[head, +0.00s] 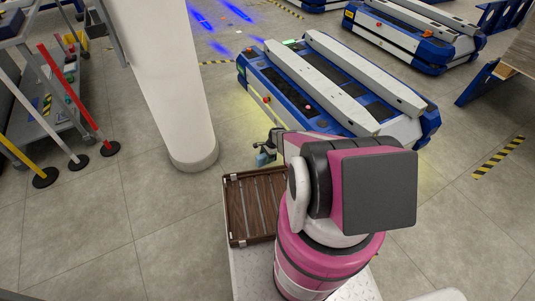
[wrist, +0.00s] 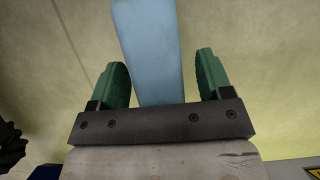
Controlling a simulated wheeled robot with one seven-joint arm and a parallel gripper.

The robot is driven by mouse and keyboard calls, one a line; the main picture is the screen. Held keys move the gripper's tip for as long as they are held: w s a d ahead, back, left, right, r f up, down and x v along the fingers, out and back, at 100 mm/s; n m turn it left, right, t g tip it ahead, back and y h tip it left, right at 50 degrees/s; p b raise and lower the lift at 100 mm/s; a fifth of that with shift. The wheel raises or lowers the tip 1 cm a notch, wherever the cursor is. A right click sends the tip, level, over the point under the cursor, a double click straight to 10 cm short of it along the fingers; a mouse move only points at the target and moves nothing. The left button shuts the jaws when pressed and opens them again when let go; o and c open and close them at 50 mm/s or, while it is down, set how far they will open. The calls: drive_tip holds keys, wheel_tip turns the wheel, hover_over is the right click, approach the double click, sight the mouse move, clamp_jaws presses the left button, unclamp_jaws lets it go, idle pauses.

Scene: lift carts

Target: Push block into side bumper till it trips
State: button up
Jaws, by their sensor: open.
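A light blue block (wrist: 148,45) shows in the wrist view between the two green fingers of my gripper (wrist: 161,68), which stand apart. The block looks close to the left finger, with a gap to the right one; I cannot tell whether it touches. In the head view my gripper (head: 268,150) is small and partly hidden by my arm, with the block (head: 264,159) at it, low over the floor. The white and blue lift cart (head: 318,84) stands just beyond. Its blue side edge (head: 290,113) faces my gripper; any contact there is hidden.
A white pillar (head: 168,75) stands left of my gripper. A brown slatted tray (head: 252,206) lies in front of it. Poles with round bases (head: 110,148) and a grey rack (head: 45,95) are at left. More carts (head: 415,35) stand behind. The floor at right is open.

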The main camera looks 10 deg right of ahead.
drive_tip(key=shift+c, duration=0.3)
clamp_jaws()
drive_tip(key=shift+d, duration=0.15)
drive_tip(key=shift+w+d, duration=0.25)
drive_tip(key=shift+d, duration=0.45)
drive_tip(key=shift+w+d, duration=0.3)
drive_tip(key=shift+d, duration=0.45)
drive_tip(key=shift+w+d, duration=0.25)
drive_tip(key=shift+d, duration=0.45)
drive_tip(key=shift+d, duration=0.25)
drive_tip(key=shift+w+d, duration=0.25)
drive_tip(key=shift+d, duration=0.5)
drive_tip(key=shift+w+d, duration=0.25)
drive_tip(key=shift+d, duration=0.45)
drive_tip(key=shift+w+d, duration=0.25)
drive_tip(key=shift+d, duration=0.5)
drive_tip(key=shift+w+d, duration=0.1)
drive_tip(key=shift+d, duration=0.05)
